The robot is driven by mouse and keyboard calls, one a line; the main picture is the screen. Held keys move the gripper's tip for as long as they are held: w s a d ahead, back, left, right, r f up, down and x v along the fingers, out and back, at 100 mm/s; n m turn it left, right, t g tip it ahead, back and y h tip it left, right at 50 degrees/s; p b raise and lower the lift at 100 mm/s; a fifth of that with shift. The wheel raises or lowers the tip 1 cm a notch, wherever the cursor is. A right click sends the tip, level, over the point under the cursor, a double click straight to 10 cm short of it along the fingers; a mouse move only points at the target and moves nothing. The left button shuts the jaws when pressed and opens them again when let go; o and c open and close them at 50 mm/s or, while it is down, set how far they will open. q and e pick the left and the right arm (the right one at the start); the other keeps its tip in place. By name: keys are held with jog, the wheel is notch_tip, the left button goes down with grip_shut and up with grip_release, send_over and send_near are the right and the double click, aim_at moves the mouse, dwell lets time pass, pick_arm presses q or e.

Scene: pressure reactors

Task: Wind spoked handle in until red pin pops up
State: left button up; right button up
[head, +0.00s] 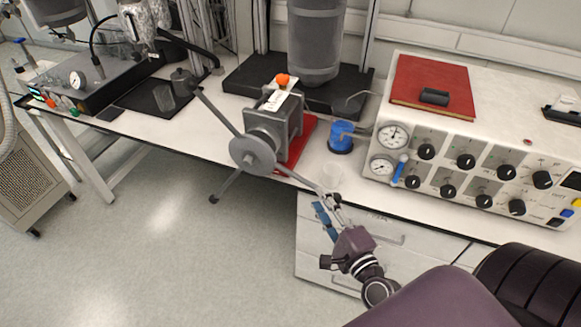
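The spoked handle (253,153) has a round grey hub on the front of a grey block-like device. My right gripper (328,205), with blue and grey fingers, is at the end of the lower right spoke. The fingers and spoke end overlap, so contact and grip are unclear. My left gripper is not in view.
The device stands on a red base (303,138) at the bench's front edge. A blue container (341,137) and a control panel (475,165) with gauges are to its right. A grey cylinder (315,40) stands behind. Floor is open at lower left.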

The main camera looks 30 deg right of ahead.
aim_at(309, 182)
jog(key=w, duration=0.2)
jog(key=w+p, duration=0.1)
jog(key=w, duration=0.2)
jog(key=w+p, duration=0.1)
jog(key=w, duration=0.1)
jog(key=shift+w+d+f, duration=0.25)
jog(key=shift+d, duration=0.1)
grip_shut()
